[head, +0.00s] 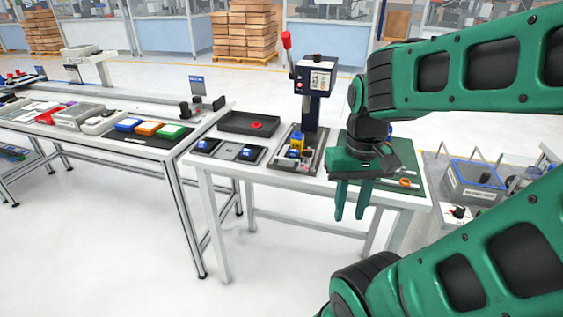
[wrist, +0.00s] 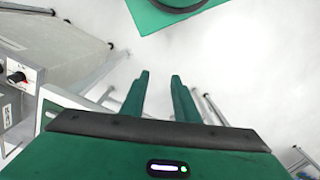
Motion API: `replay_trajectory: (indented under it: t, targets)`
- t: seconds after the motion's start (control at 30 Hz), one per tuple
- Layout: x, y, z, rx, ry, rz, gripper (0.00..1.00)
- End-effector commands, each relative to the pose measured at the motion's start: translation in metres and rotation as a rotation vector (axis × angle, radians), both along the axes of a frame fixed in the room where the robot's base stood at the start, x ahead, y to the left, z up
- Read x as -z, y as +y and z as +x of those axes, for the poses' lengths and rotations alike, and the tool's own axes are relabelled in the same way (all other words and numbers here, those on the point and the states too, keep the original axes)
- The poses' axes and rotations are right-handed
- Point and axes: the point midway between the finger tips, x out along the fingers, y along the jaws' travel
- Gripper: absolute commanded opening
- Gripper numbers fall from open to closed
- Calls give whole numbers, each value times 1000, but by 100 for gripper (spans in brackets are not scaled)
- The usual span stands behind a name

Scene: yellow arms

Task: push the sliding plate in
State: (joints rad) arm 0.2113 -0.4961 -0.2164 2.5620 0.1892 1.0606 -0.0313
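A press (head: 316,90) with a dark column and a red-knobbed lever stands at the back of the white table (head: 257,172). At its foot lies a grey base plate (head: 284,168) carrying a small yellow and blue part (head: 296,146). I take the sliding plate to be here, but cannot make out its outline or how far it is out. My gripper (head: 352,217) points down at the table's front edge, right of the press and apart from it. Its fingers are parallel with an empty gap, also in the wrist view (wrist: 160,76), which does not show the press.
A black tray (head: 249,124) and dark fixtures with blue parts (head: 246,153) are left of the press. A green mat (head: 411,182) with small tools lies partly behind my gripper. A longer workbench (head: 150,143) stands left. The floor in front is clear.

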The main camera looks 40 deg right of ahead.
Motion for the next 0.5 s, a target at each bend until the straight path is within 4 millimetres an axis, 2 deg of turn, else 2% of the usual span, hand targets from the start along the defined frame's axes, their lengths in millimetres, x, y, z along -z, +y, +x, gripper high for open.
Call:
replay_trajectory:
  t: [0.07,0.17,0.33,0.5]
  targets:
    - [-7,-3,11,-53,-14,-6,28]
    - [-18,-10,43,-195,-21,-18,28]
    - [-40,-23,124,-557,-40,-63,28]
    - [-54,-25,203,-905,-41,-122,28]
